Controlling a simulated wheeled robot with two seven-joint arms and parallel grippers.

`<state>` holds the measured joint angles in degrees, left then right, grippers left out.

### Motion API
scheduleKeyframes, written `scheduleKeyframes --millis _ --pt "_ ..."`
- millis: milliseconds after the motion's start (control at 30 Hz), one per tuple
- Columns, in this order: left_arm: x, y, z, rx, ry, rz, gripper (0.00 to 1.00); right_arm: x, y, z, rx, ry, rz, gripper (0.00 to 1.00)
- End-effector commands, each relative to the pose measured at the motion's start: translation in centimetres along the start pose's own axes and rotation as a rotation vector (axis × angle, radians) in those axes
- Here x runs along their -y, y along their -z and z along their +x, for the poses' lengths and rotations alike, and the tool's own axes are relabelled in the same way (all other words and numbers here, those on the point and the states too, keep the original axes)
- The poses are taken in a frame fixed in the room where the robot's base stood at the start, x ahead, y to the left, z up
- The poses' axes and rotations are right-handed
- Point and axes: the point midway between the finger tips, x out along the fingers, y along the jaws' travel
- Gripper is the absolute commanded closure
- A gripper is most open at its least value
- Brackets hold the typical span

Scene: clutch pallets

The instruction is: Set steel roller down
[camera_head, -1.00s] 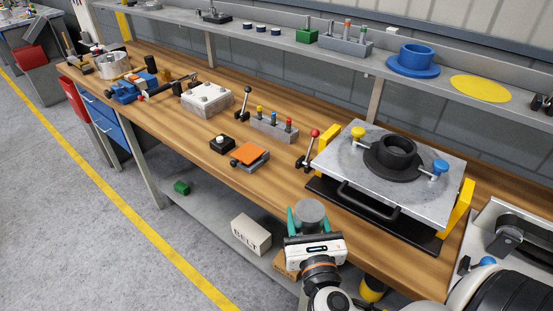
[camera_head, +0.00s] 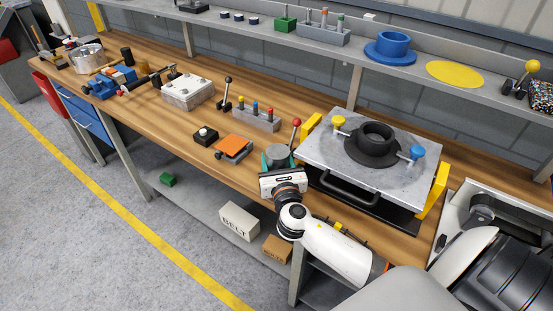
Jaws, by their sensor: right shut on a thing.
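The steel roller (camera_head: 278,153) is a short grey cylinder held between the green fingers of my right gripper (camera_head: 278,161). The gripper is shut on it, with the flat round top of the roller showing. Roller and gripper are over the front part of the wooden workbench (camera_head: 195,140), between the orange-topped block and the pallet fixture. The gripper body hides the roller's lower part, so I cannot tell if it touches the bench. My left gripper is not in view.
An orange-topped block (camera_head: 234,145) lies just left of the gripper. A red-knobbed lever (camera_head: 296,127) stands close behind it. The steel plate (camera_head: 318,150) with a black flanged ring (camera_head: 374,150) is to the right. A box marked BELT (camera_head: 240,222) is on the lower shelf.

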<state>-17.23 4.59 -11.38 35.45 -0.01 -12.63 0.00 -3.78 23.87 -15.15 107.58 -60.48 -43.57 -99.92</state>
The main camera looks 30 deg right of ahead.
Motion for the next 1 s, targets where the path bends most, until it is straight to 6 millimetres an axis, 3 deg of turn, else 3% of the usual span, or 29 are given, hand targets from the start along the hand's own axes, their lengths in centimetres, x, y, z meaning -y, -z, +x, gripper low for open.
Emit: scheduleKeyframes --millis 367,400,533,867,1000 --pt "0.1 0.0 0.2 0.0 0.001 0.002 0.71 0.0 -0.3 0.0 -0.006 0.0 0.0 0.89" --pt "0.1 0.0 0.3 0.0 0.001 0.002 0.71 0.0 -0.5 0.0 -0.003 0.001 0.0 0.46" --pt "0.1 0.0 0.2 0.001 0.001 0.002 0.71 0.0 -0.4 0.0 -0.003 0.001 0.0 0.26" --pt "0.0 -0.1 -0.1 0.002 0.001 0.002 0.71 0.0 0.1 0.0 -0.004 0.001 0.0 0.26" --pt "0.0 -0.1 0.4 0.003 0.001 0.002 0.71 0.1 -0.3 -1.8 -0.001 0.003 0.0 0.26"
